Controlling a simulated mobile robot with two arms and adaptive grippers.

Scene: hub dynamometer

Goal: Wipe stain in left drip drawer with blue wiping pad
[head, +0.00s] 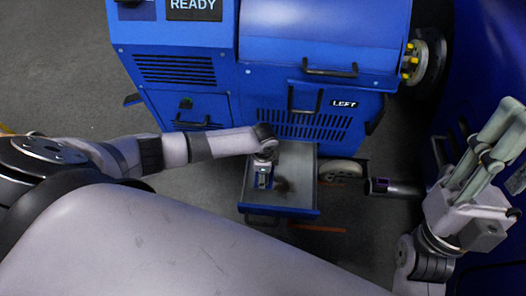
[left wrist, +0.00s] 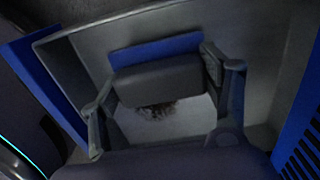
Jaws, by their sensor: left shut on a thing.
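The left drip drawer (head: 303,160) is pulled out below the blue cabinet, and its grey tray is open at the top. My left gripper (head: 263,176) reaches down inside it. In the left wrist view, my left gripper (left wrist: 163,88) is shut on the wiping pad (left wrist: 155,50), a blue pad with a dark grey block between the fingers. A dark brown stain (head: 282,186) lies on the drawer floor just right of the gripper; it also shows in the left wrist view (left wrist: 157,109), partly hidden by the block. Pad contact with the floor cannot be told. My right gripper (head: 505,128) is open and empty at the right.
The blue cabinet (head: 268,75) with black handles and a "LEFT" label stands behind the drawer. The drawer walls closely surround my left gripper. Grey floor is open at the left.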

